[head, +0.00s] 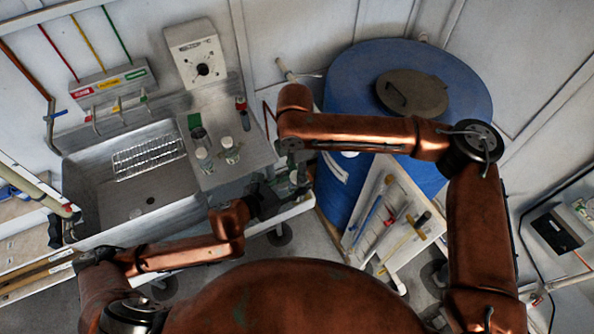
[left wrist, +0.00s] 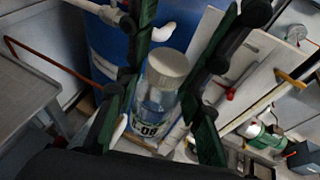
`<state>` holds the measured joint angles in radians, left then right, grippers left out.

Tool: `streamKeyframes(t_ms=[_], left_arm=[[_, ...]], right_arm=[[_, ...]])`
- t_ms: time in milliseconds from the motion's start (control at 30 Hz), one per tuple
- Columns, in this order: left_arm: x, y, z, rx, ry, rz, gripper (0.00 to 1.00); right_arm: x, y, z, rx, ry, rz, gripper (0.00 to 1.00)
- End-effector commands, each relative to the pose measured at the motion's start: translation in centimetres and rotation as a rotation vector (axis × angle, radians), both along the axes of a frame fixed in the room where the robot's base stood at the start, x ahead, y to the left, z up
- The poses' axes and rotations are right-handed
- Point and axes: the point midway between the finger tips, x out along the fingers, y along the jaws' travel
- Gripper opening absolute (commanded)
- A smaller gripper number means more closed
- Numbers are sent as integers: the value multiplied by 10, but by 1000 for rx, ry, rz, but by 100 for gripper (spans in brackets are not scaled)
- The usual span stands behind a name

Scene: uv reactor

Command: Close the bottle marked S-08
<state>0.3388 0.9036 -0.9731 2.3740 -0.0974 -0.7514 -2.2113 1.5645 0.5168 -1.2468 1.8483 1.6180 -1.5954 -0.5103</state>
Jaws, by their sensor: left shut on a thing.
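My left gripper (head: 270,198) is out over the floor beside the sink's right end. In the left wrist view its two dark green fingers (left wrist: 165,105) stand on either side of a clear bottle (left wrist: 156,110) and are shut on it. The label is partly readable as "-08". My right gripper (head: 293,165) points down close beside the left one in the head view. Its fingers are small and dark there, so their opening is unclear.
Two clear bottles (head: 204,160) (head: 229,150) stand on the drainboard (head: 220,178) by the sink (head: 115,200). A blue drum (head: 345,100) stands behind my right forearm.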

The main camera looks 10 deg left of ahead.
Motion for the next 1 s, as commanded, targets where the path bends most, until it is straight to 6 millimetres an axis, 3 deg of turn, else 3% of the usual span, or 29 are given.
streamKeyframes(t_ms=[433,700,733,1000], left_arm=[[0,-1,1,-2,-1,-2,0],[-1,-1,1,-2,-1,-3,0],[-1,-1,1,-2,-1,-3,0],[0,-1,1,-2,-1,-2,0]], right_arm=[[1,0,1,1,-2,-1,1],[1,0,1,0,-3,-33,0],[1,0,1,1,-3,-33,28],[1,0,1,1,-2,-32,47]])
